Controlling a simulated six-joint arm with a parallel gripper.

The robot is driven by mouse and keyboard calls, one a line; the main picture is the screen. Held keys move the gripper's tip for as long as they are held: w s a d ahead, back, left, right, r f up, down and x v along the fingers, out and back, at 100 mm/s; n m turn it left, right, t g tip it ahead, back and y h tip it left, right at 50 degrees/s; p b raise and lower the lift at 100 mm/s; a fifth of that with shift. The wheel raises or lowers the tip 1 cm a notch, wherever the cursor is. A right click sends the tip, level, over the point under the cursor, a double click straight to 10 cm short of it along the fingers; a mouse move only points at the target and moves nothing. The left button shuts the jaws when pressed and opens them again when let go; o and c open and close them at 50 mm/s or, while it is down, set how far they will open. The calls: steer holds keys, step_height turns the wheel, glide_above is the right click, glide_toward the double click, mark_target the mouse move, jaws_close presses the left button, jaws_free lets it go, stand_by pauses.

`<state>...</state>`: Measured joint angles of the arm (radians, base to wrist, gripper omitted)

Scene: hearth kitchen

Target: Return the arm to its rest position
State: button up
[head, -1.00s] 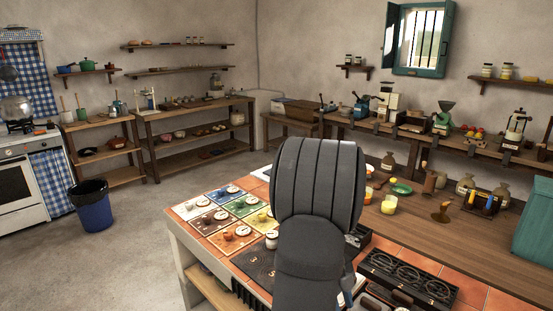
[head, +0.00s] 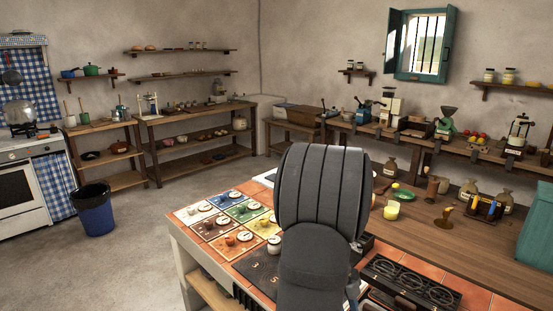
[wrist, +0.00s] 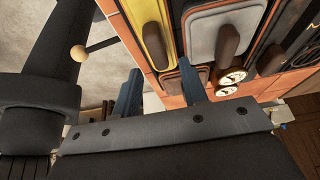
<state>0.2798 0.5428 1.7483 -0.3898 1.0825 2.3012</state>
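My arm (head: 322,195) is a dark grey mass in the middle of the head view, raised in front of the tiled counter (head: 183,228). It hides my gripper there. In the wrist view my gripper (wrist: 162,84) shows two dark blue fingers standing apart, with nothing visible between them. They are over the counter's edge, with tiles on the right and the floor to the left. Coloured boards with brown knobs, one yellow (wrist: 151,40) and one grey (wrist: 215,30), lie beyond the fingers.
Several coloured cards (head: 243,212) with small items lie on the counter left of my arm. A black rack with round rings (head: 410,283) lies to the right. A yellow cup (head: 391,210) and a green dish (head: 404,193) stand behind. A blue bin (head: 96,212) stands on open floor at left.

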step_height(320, 180, down, 2)
steer(key=shift+f, duration=0.25)
steer(key=v, duration=1.2)
steer(key=x, duration=1.2)
steer(key=shift+a, duration=0.1)
step_height(320, 180, up, 4)
steer(key=shift+f, duration=0.2)
steer(key=s+d+r, duration=0.7)
steer(key=s, duration=0.2)
steer(key=s+d, duration=0.8)
steer(key=d, duration=0.5)
steer(key=s+d, duration=0.8)
steer(key=d, duration=0.5)
steer(key=shift+w+d+f, duration=0.2)
steer(key=shift+w+f, duration=0.65)
steer(key=shift+w+d+f, duration=0.15)
steer(key=shift+w+f, duration=0.65)
steer(key=shift+w, duration=0.05)
